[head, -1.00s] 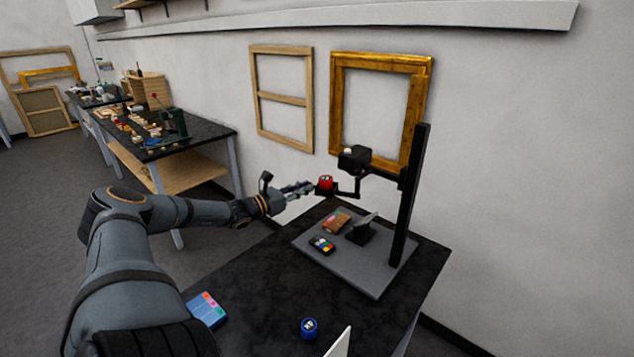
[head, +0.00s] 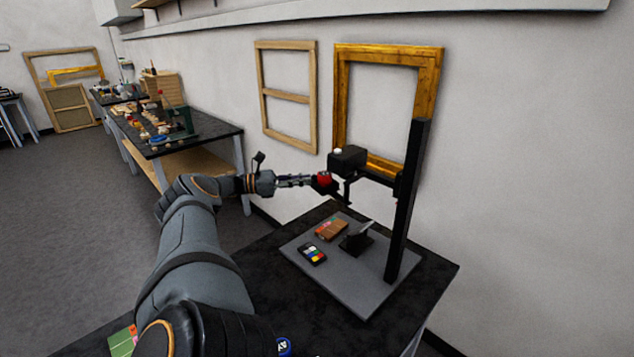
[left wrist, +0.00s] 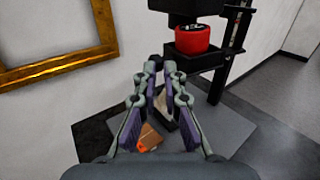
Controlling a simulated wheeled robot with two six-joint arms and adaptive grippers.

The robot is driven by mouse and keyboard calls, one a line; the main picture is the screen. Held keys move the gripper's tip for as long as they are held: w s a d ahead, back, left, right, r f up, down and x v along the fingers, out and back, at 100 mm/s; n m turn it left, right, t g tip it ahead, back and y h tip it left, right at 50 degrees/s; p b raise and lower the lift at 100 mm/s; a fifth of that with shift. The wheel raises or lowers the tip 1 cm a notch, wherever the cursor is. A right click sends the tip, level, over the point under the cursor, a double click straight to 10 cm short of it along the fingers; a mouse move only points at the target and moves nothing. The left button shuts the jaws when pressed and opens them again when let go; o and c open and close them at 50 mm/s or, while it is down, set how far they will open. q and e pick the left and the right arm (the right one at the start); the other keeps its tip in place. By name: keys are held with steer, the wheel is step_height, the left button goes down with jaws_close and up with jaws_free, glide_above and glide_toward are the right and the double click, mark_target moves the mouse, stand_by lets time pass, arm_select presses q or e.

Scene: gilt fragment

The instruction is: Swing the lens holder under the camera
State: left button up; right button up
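The black camera (head: 347,160) is on an arm of a tall black column (head: 407,205); it also shows at the top of the left wrist view (left wrist: 186,10). The red lens (head: 323,179) sits in the black lens holder (left wrist: 193,59). In the head view it is left of and below the camera; in the wrist view it appears beneath it. I cannot tell how exactly they line up. My left gripper (left wrist: 160,65) is close to the holder, its fingers slightly parted and nothing visible between them; contact is unclear. My right gripper is out of view.
The grey stand base (head: 350,290) carries a brown box (head: 332,230), a colour chart (head: 312,253) and a dark angled rest (head: 356,240). A gold frame (head: 430,75) and a wooden frame (head: 310,80) are on the wall behind. My left arm hides much of the near table.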

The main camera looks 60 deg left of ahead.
arm_select(q)
steer(key=shift+o, duration=1.2)
steer(key=shift+s+d+r, duration=0.15)
steer(key=shift+s+r, duration=0.05)
steer(key=shift+r, duration=0.1)
steer(key=o, duration=0.3)
steer(key=shift+s+r, duration=0.2)
steer(key=shift+s, duration=0.3)
steer(key=shift+o, duration=0.2)
steer(key=v, duration=0.7)
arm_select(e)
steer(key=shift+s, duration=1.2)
arm_select(q)
steer(key=shift+s+f, duration=0.1)
steer(key=shift+f, duration=0.05)
